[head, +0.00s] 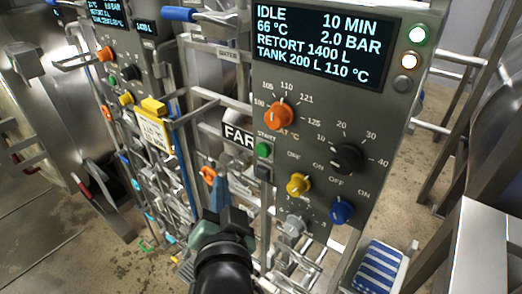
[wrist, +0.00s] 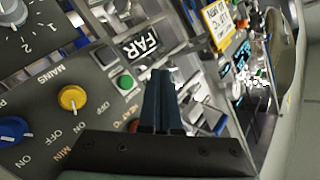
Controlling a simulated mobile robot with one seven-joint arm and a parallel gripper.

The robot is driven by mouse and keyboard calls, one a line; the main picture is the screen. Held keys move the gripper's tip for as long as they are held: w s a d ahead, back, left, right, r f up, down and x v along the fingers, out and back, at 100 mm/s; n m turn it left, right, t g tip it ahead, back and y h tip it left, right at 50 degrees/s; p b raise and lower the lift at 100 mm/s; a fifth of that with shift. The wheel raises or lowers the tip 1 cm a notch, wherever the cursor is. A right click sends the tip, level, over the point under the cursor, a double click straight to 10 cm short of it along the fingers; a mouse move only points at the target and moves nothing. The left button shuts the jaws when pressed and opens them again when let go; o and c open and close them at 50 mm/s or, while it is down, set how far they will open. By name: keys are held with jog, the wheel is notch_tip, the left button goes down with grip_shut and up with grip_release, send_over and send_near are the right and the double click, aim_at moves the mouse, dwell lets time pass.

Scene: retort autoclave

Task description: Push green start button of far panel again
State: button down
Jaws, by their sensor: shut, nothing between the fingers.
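The far panel (head: 320,110) is the grey panel at the right in the head view, with a "FAR" label (head: 237,137) at its left edge. Its display (head: 322,45) reads IDLE, 10 MIN, 66 °C, 2.0 BAR. The green start button (head: 264,150) sits under the word START, above a black button (head: 263,172). The green button also shows in the wrist view (wrist: 126,82), just left of my fingertips. My gripper (head: 217,170) is shut and empty, its blue-grey fingers (wrist: 161,76) below and left of the button in the head view. The fingertips look apart from the button.
Orange (head: 279,115), black (head: 346,158), yellow (head: 298,184) and blue (head: 341,210) knobs stand out from the far panel. Another panel (head: 105,60) stands at the left, with a yellow tag (head: 154,130) between. Pipes and valves crowd the space around my gripper.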

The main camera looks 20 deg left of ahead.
jog(key=b, duration=0.1)
send_near(258, 150)
jog(key=shift+w+a+f, duration=0.25)
jog(key=shift+w+a, duration=0.7)
jog(key=shift+w, duration=0.15)
jog(key=shift+w+a+f, duration=0.25)
jog(key=shift+w+a, duration=0.7)
jog(key=shift+w, duration=0.1)
jog(key=shift+w, duration=0.1)
jog(key=shift+w+d, duration=0.1)
jog(key=shift+w, duration=0.2)
jog(key=shift+w+d, duration=0.3)
jog(key=shift+w, duration=0.35)
dwell(0.9)
dwell(0.4)
jog(key=shift+s+a, duration=0.2)
jog(key=shift+s, duration=0.3)
jog(key=shift+s+a, duration=0.2)
jog(key=shift+s, duration=0.35)
jog(key=shift+s+a+p, duration=0.25)
jog(key=shift+s+a, duration=0.05)
jog(key=shift+s, duration=0.5)
jog(key=shift+s+a+p, duration=0.25)
jog(key=shift+s+a, duration=0.05)
jog(key=shift+s, duration=0.45)
jog(key=shift+s+a+p, duration=0.25)
jog(key=shift+s, duration=0.55)
